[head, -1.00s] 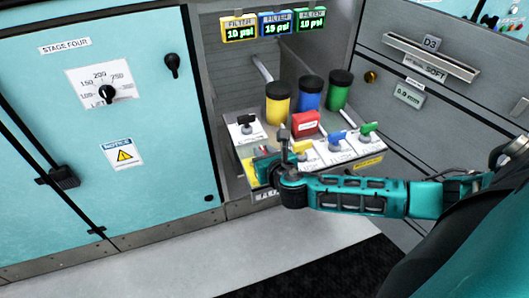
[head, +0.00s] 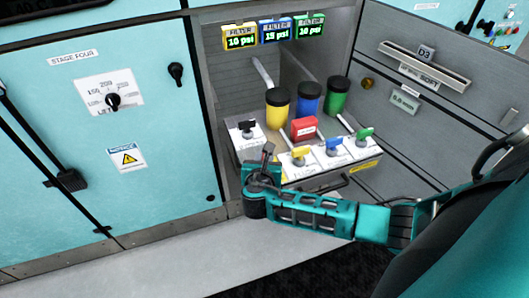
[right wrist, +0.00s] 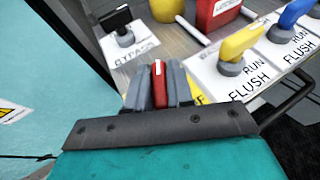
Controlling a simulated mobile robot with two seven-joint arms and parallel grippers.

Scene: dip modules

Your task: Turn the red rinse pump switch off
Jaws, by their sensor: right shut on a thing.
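The red switch (right wrist: 158,82) shows in the right wrist view as a narrow red lever with a pale top, upright between the two grey fingers. My right gripper (right wrist: 160,85) is shut on it. In the head view my right gripper (head: 267,153) is at the front left of the white control shelf, and it hides the red switch there. The switch's base and its label are mostly hidden by the fingers. My left gripper is in neither view.
A black bypass handle (head: 246,126) is just behind. Yellow (head: 299,153), blue (head: 333,146) and green (head: 365,134) run/flush handles stand to the right. A red block (head: 304,128) and capped filters (head: 308,97) are behind. A dark rail (head: 325,187) runs along the shelf front.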

